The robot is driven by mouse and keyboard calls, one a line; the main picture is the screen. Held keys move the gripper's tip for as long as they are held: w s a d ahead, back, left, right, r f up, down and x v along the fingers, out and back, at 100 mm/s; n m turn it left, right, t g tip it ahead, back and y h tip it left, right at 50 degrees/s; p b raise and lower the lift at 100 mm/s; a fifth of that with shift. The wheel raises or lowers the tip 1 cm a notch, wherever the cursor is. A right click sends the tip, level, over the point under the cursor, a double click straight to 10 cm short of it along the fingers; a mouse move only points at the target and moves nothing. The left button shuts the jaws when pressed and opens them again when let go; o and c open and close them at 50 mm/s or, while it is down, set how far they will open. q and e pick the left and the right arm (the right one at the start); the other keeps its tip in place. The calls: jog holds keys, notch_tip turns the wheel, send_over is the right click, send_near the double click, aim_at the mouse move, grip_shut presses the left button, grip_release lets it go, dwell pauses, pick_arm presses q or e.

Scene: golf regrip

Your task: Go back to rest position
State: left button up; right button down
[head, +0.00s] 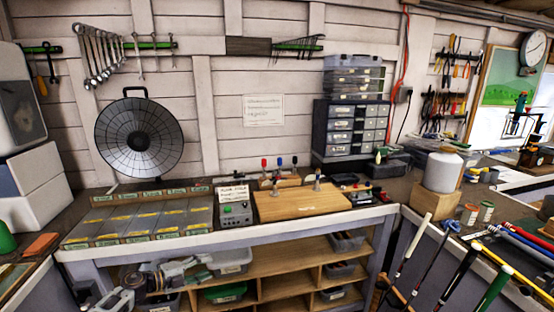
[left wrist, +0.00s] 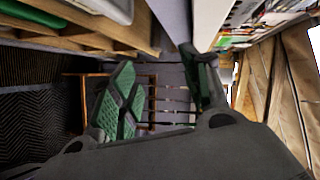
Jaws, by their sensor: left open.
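My left gripper (head: 203,266) is low in front of the workbench, by the open shelves under the top. In the left wrist view its two green-padded fingers (left wrist: 160,88) stand apart with nothing between them. My right gripper is not in view. Several golf clubs stand at the lower right; one with a white grip (head: 410,243) leans near the bench corner, and one with a green grip (head: 494,288) is farther right.
The workbench (head: 240,238) holds a wooden board (head: 300,204), a grey control box (head: 235,213) and sectioned trays (head: 140,217). Its shelves (head: 265,265) hold bins such as a white one (head: 231,259). A side bench (head: 440,235) stands at the right.

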pick_arm(q)
jog(key=s+a+f+n+t+y, duration=0.1)
jog(key=s+a+f+n+y, duration=0.15)
jog(key=f, duration=0.45)
jog(key=s+a+f+n+t+y, duration=0.1)
jog(key=f+n, duration=0.3)
jog(key=f, duration=0.3)
jog(key=s+a+f+n+t+y, duration=0.1)
jog(key=s+a+f+n+y, duration=0.1)
jog(key=f+n, duration=0.35)
jog(key=s+a+f+n+g+y, duration=0.25)
jog(key=s+f+n+y, duration=0.2)
jog(key=s+f, duration=1.15)
jog(key=s+d+f+n+g, duration=0.1)
jog(key=s+f+n+g, duration=0.1)
jog(key=s+f, duration=0.5)
jog(key=s+d+f+n+g+y, duration=0.1)
jog(key=s+f+g, duration=0.3)
jog(key=s, duration=1.5)
jog(key=s+d+f+n+g+y, duration=0.1)
jog(key=s+d+f+n+g, duration=0.1)
jog(key=s+f, duration=0.7)
jog(key=s+n+g, duration=0.1)
jog(key=s, duration=0.3)
jog(key=shift+s+d+f, duration=0.15)
jog(key=shift+f, duration=0.25)
jog(key=shift+n, duration=0.25)
